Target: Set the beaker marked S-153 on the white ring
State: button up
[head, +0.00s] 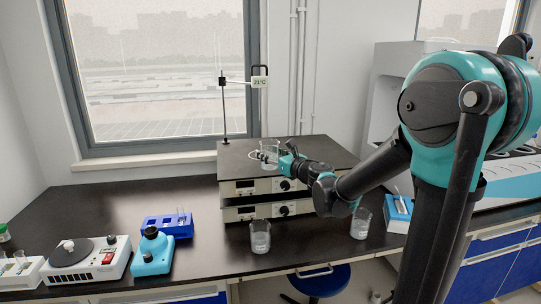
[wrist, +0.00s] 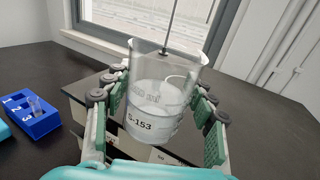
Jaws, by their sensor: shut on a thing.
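The clear beaker marked S-153 (wrist: 152,122) is between the fingers of my gripper (wrist: 158,100) in the wrist view, upright and part filled with clear liquid. In the head view the beaker (head: 269,148) is over the black top of the upper of two stacked hotplate units (head: 325,153). My gripper (head: 271,158) is shut on it from the right. I cannot tell whether the beaker's base touches the top.
Two other beakers stand in front, one left (head: 260,238) and one right (head: 360,225). A blue rack (head: 168,226) and a white stirrer device (head: 85,258) are at left. The bench's left-rear area is clear.

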jog(key=shift+w+a+f, duration=0.2)
jog(key=shift+w+a, duration=0.2)
jog(key=shift+w, duration=1)
jog(key=shift+w+a+f, duration=0.15)
jog(key=shift+w+a, duration=0.25)
jog(key=shift+w, duration=1)
jog(key=shift+w+a+f, duration=0.2)
jog(key=shift+w+a, duration=0.2)
jog(key=shift+w, duration=1)
jog(key=shift+w+a+f, duration=0.1)
jog(key=shift+w+a, duration=0.45)
jog(key=shift+w, duration=1.4)
jog(key=shift+w+a, duration=0.6)
jog(key=shift+w, duration=1.3)
jog(key=shift+w+a+f, duration=0.1)
jog(key=shift+w+a, duration=0.45)
jog(key=shift+w, duration=1.4)
jog(key=shift+f, duration=1)
jog(key=o, duration=1.4)
jog(key=shift+o, duration=0.2)
